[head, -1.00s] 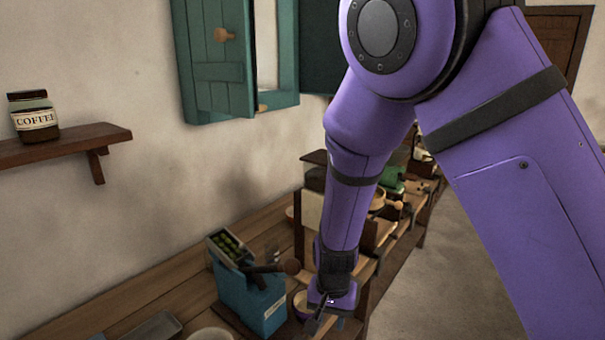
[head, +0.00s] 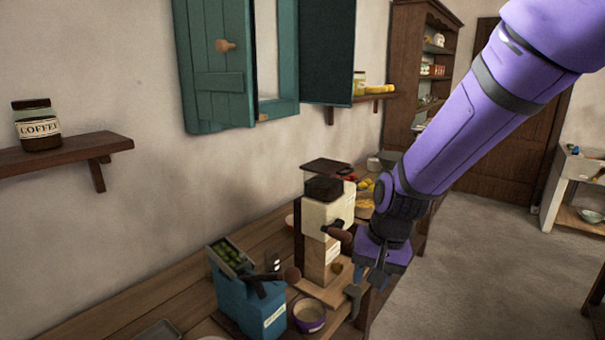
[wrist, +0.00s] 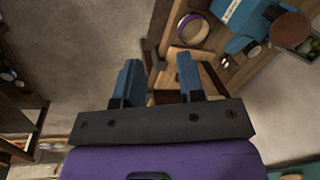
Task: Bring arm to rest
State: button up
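My gripper (head: 368,280) is at the end of my purple arm, over the front edge of the wooden counter (head: 160,290), right of the grinder. In the wrist view its two blue fingers (wrist: 158,80) stand apart with nothing between them, so it is open and empty. The fingers point down past the counter edge, with floor visible at left in that view.
A blue box (head: 250,305), a small purple-banded bowl (head: 309,316) and a cream-and-wood grinder (head: 322,220) stand on the counter near my gripper. A coffee jar (head: 37,125) is on a wall shelf at left. The floor (head: 480,270) at right is clear.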

jog(key=s+d+r+n+t, duration=0.1)
jog(key=s+d+r, duration=0.2)
jog(key=d+r, duration=0.25)
jog(key=s+d+r+t, duration=0.1)
jog(key=s+d+r, duration=0.25)
jog(key=r, duration=0.35)
jog(key=s+d+r+t+h, duration=0.1)
jog(key=s+d+r, duration=0.2)
jog(key=s+d, duration=0.1)
jog(key=s+d+r+n+t+h, duration=0.1)
jog(key=s+d+r, duration=0.2)
jog(key=s, duration=0.4)
jog(key=shift+s+d+r+t, duration=0.2)
jog(key=shift+d+r+t, duration=0.1)
jog(key=shift+d, duration=0.45)
